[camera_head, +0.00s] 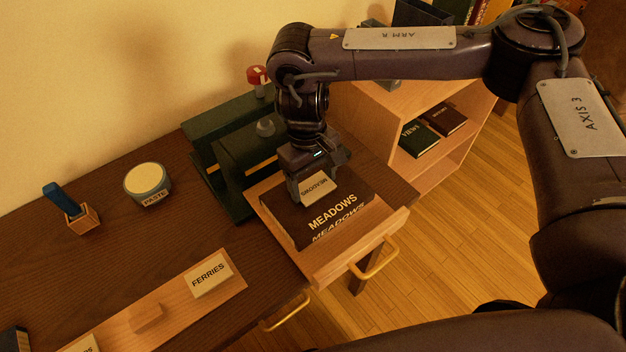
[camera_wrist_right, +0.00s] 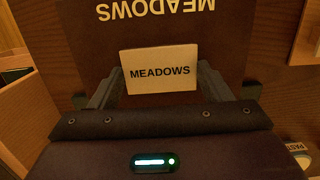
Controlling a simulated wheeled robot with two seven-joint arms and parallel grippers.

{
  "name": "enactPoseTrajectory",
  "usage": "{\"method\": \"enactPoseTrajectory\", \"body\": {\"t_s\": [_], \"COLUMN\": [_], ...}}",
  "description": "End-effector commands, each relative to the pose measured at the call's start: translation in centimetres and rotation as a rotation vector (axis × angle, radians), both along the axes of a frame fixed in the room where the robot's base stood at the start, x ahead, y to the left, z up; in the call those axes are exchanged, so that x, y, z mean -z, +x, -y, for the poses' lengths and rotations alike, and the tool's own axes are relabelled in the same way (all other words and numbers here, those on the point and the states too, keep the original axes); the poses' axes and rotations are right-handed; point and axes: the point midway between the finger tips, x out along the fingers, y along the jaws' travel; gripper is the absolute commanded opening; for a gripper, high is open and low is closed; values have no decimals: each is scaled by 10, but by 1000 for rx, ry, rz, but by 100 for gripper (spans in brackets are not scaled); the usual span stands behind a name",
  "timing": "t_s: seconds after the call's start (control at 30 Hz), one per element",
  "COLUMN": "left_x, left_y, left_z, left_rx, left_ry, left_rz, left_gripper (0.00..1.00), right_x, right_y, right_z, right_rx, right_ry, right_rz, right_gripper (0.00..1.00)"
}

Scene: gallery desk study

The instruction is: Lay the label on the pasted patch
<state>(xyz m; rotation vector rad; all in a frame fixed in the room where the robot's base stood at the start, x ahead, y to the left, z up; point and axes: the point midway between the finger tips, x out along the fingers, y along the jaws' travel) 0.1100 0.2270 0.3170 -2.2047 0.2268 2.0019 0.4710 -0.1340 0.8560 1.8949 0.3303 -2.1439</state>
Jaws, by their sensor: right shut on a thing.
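My right gripper (camera_head: 313,186) is shut on a small cream label (camera_head: 320,187) that reads MEADOWS. In the right wrist view the label (camera_wrist_right: 160,71) sits between the two fingers, its printed face toward the camera. The label is over a dark brown book (camera_head: 333,224) with MEADOWS in pale letters on its cover and edge. The book (camera_wrist_right: 215,50) also shows behind the label in the right wrist view. I cannot tell whether the label touches the cover. The pasted patch cannot be made out; the label and gripper hide part of the cover. My left gripper is not in view.
The book lies in a pulled-out wooden drawer (camera_head: 325,272) with a brass handle. A paste pot (camera_head: 147,181), a blue-handled tool in a wooden block (camera_head: 82,219) and a wooden strip with a FERRIES label (camera_head: 210,277) are left. A dark green stand (camera_head: 205,165) is close behind the gripper.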

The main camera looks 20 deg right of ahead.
Motion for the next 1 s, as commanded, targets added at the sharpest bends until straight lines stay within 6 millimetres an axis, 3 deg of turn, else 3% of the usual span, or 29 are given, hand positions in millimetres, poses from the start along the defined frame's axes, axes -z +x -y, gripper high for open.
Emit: {"method": "enactPoseTrajectory", "body": {"t_s": [0.77,0.8,0.93,1.0], "left_x": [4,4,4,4], "left_y": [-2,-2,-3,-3], "left_z": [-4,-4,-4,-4], "left_rx": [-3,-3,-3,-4], "left_ry": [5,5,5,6], "left_rz": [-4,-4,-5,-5], "left_gripper": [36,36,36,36], "right_x": [20,20,21,20], "right_y": [-3,-3,-3,-3], "right_z": [0,0,-1,-1], "right_rx": [-2,-2,-4,-5], "right_ry": [-2,-2,-1,-1], "right_rz": [-8,-8,-7,-7], "right_gripper": [50,73,90,90]}}
